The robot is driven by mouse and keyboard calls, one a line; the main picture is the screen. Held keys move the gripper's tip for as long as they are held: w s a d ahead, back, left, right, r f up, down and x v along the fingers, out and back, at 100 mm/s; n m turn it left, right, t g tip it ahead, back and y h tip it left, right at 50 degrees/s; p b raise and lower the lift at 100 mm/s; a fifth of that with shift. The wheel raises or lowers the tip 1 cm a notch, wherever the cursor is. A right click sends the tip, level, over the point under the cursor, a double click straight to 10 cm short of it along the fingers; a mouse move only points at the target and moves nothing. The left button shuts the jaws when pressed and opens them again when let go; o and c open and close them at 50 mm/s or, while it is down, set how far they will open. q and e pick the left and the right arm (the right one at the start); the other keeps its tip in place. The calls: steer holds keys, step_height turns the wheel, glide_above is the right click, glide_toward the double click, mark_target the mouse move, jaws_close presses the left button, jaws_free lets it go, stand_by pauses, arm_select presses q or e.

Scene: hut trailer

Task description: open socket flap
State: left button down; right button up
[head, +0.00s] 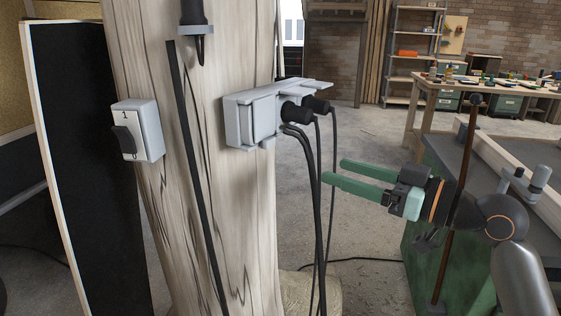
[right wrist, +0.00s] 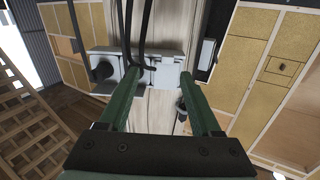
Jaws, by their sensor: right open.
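A grey socket block (head: 232,125) is fixed to a wooden post. Its left socket is covered by a flat flap (head: 264,117) that looks closed. Black plugs (head: 298,111) with hanging cables sit in the sockets to the right, under raised lids. My right gripper (head: 333,171) is open and empty, to the right of and below the block, apart from it, with green fingers pointing at the post. In the right wrist view the socket block (right wrist: 165,76) shows beyond and between the fingertips (right wrist: 160,72), with cables crossing it. My left gripper is not in view.
Black cables (head: 318,200) hang between the post (head: 240,220) and my right gripper. A switch box (head: 147,130) is on the post's left face. A green workbench (head: 425,250) stands at the lower right. Open floor lies behind the gripper.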

mark_target(271, 144)
steer(key=shift+n+g+y, duration=0.3)
steer(key=shift+n+y, duration=0.1)
steer(key=shift+n, duration=0.1)
steer(key=x, duration=0.4)
steer(key=r+x, duration=0.1)
steer(key=x, duration=0.3)
steer(key=r+p+x, duration=0.1)
steer(key=x, duration=0.3)
steer(key=shift+s+a, duration=0.35)
steer(key=shift+a, duration=0.05)
jaws_close()
steer(key=shift+f, duration=0.1)
stand_by(0.4)
